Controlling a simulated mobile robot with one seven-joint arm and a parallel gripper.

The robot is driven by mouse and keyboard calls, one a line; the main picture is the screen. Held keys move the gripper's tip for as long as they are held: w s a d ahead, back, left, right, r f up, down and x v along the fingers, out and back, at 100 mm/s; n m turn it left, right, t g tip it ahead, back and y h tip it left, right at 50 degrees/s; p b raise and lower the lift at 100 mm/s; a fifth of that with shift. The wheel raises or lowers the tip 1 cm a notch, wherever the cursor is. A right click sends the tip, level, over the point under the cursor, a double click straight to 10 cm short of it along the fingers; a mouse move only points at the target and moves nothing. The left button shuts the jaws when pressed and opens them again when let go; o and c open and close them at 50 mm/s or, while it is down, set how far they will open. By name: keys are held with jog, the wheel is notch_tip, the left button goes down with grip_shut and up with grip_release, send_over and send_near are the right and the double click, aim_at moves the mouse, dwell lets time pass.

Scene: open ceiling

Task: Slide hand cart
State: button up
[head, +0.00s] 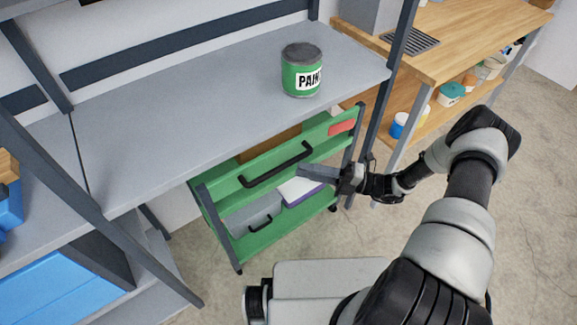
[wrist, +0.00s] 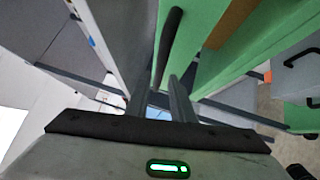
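The green hand cart (head: 222,192) stands under a grey shelf, with its black bar handle (head: 276,165) on the near side. The cart fills the upper right of the wrist view (wrist: 202,45), where the handle (wrist: 172,38) runs down toward my fingers. My gripper (head: 308,171) is at the right end of the handle, close to the cart's side. In the wrist view my gripper (wrist: 160,98) shows two fingers apart, with a gap between them. The handle's near end lies at this gap; I cannot tell whether it touches a finger.
A green paint can (head: 302,72) stands on the grey shelf (head: 220,95) above the cart. A dark shelf post (head: 378,110) rises just right of my gripper. A wooden workbench (head: 455,45) is at right. Bare floor (head: 535,170) lies right of my arm.

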jog(key=v, duration=1)
jog(key=shift+a+r, duration=0.1)
